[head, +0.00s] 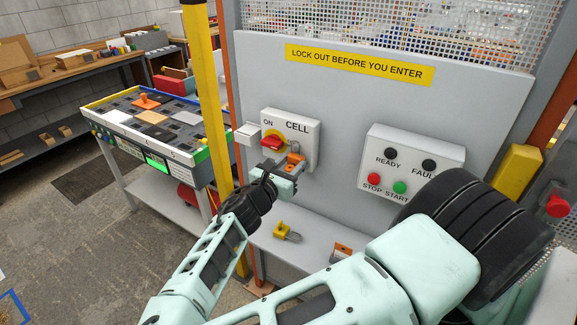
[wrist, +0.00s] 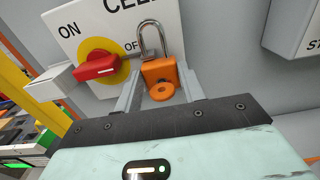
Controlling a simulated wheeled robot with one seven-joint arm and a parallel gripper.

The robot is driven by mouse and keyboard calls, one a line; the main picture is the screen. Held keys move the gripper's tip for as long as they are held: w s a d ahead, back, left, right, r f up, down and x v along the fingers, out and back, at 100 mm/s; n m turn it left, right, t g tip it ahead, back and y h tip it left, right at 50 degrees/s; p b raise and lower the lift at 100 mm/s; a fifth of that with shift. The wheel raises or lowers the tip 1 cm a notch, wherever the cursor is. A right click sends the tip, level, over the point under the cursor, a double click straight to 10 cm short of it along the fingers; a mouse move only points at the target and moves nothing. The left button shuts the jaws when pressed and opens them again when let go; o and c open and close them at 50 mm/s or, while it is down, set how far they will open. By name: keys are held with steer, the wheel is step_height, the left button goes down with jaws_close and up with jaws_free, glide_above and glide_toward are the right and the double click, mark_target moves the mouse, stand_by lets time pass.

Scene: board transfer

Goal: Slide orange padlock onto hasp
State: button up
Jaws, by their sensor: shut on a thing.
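The orange padlock (head: 293,160) is held upright at the lower right of the CELL switch box (head: 303,126). My gripper (wrist: 160,84) is shut on the padlock body, one finger on each side. It also shows in the head view (head: 287,172). The red switch handle (wrist: 95,67) sits on a yellow disc, left of the shackle.
A grey block (head: 247,133) projects left of the box. A button panel (head: 412,160) is to the right. A yellow padlock (head: 281,230) lies on the shelf below. A yellow post (head: 207,90) stands to the left, before a tool bench (head: 185,157).

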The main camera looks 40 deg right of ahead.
steer(key=shift+w+d, duration=0.15)
steer(key=shift+d, duration=0.1)
steer(key=o, duration=1.1)
steer(key=shift+c, duration=0.2)
steer(key=b+v, duration=0.6)
steer(key=v, duration=1.1)
steer(key=shift+a+b, duration=0.15)
steer(key=shift+b, duration=0.25)
